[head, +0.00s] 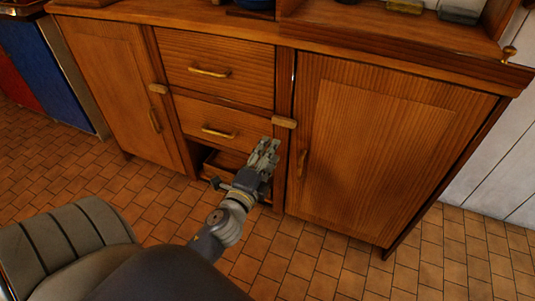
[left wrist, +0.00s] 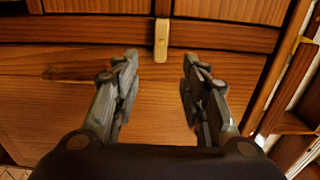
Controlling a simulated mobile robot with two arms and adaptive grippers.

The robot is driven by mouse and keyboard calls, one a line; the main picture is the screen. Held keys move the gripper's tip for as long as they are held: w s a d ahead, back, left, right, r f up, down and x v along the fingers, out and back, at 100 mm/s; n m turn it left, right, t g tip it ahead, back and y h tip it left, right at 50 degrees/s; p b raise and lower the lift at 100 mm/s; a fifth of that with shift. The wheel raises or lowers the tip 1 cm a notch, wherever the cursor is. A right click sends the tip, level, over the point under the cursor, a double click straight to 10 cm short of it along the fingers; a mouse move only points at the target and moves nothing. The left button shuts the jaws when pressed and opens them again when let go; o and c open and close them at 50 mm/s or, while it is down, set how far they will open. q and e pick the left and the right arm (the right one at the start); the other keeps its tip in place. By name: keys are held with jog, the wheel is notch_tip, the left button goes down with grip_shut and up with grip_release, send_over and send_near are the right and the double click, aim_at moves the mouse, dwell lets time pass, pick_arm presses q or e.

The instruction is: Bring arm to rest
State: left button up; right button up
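My left gripper (head: 266,148) is in front of the wooden cabinet, near the opening below the lower drawer. In the left wrist view, the two fingers of my left gripper (left wrist: 158,88) stand apart with nothing between them. Bare wood shows behind the gap, and a small wooden latch (left wrist: 162,40) lies above it. My left arm (head: 228,222) reaches up from the bottom of the head view. My right gripper is in neither view.
The cabinet has an upper drawer (head: 215,68), a lower drawer (head: 222,124), a left door (head: 120,95) and a large right door (head: 385,150). The recess under the drawers is partly hidden by my gripper. A cushioned seat (head: 62,240) stands at lower left. Tiled floor (head: 320,262) is clear.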

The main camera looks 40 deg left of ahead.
pick_arm(q)
jog(key=shift+s, duration=0.1)
dwell(0.5)
